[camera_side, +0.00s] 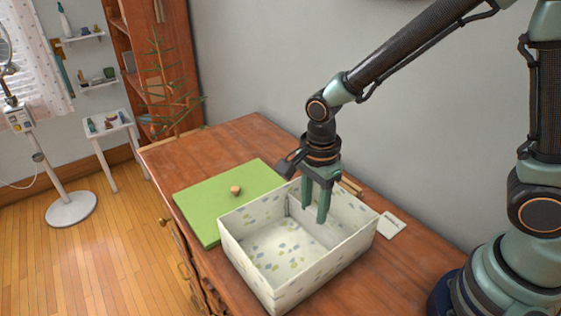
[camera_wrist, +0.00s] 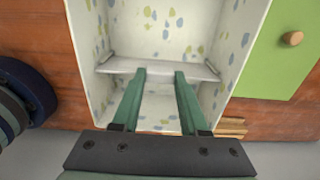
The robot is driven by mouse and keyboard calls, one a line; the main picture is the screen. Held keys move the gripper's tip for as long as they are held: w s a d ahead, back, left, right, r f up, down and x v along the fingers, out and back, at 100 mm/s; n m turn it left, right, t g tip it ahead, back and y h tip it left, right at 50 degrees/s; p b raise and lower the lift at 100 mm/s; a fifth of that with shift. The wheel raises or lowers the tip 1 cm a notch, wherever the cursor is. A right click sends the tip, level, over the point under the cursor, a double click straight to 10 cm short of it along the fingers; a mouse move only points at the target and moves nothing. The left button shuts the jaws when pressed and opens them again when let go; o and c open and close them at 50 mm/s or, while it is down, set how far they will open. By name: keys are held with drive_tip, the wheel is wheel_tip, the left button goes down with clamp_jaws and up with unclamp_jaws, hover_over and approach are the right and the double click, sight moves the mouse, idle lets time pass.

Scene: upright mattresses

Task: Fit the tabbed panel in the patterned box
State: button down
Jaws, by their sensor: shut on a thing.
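The patterned box (camera_side: 248,262), white with blue and yellow-green spots, stands open on the wooden table; it also shows in the wrist view (camera_wrist: 235,40). The tabbed panel (camera_wrist: 115,66) is a plain pale strip standing across the inside of the box, seen nearly edge-on from above in the wrist view. In the side view the panel (camera_side: 310,229) is partly hidden by my fingers. My gripper (camera_side: 314,212) points down into the box and is shut on the panel near its middle; its fingertips also show in the wrist view (camera_wrist: 160,72). Whether the panel's ends are seated is unclear.
A green lid (camera_side: 208,203) with a wooden knob (camera_side: 236,190) lies left of the box. A small white card (camera_side: 391,229) lies right of it. Wooden pieces (camera_wrist: 230,127) lie close behind the box. The table's front edge is near the box.

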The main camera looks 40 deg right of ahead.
drive_tip(key=shift+f, duration=0.7)
drive_tip(key=shift+c, duration=1.8)
unclamp_jaws()
drive_tip(key=shift+r, duration=0.1)
wheel_tip(320, 180, up, 12)
drive_tip(key=shift+d, duration=0.1)
